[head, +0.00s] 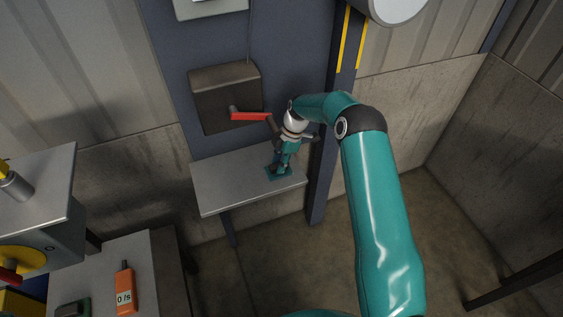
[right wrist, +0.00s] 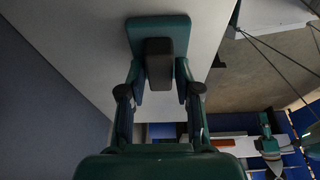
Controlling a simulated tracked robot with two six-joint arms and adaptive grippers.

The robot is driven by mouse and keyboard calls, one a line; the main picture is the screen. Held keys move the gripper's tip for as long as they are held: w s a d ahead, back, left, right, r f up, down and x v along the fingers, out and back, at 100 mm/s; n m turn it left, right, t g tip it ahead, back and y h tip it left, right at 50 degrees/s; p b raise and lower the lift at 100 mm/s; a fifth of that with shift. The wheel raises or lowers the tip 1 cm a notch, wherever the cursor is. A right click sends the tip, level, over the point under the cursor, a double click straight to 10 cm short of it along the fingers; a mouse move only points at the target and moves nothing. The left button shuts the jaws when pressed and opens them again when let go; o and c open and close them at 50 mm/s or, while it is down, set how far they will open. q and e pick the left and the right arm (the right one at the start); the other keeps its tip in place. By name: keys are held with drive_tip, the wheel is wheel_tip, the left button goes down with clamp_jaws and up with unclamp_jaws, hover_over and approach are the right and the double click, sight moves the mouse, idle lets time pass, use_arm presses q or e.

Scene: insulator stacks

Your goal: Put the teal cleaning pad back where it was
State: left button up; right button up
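The teal cleaning pad (head: 279,173) lies flat at the right end of a grey wall shelf (head: 235,182). In the right wrist view the pad (right wrist: 158,30) is a rounded teal plate with a dark block-shaped grip (right wrist: 158,64) on it. My right gripper (head: 281,162) reaches down over the pad. Its two fingers (right wrist: 158,85) stand on either side of the dark grip and appear to close on it. I cannot tell whether the pad bears fully on the shelf. My left gripper is not in the head view.
A dark brown box (head: 226,97) with a red lever (head: 250,116) hangs above the shelf. A blue post (head: 322,180) stands beside the shelf's right end. An orange meter (head: 124,290) lies on a bench at lower left. The shelf's left part is bare.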

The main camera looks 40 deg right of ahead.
drive_tip(key=shift+o, duration=1.4)
drive_tip(key=v, duration=1.1)
drive_tip(key=shift+r, duration=0.45)
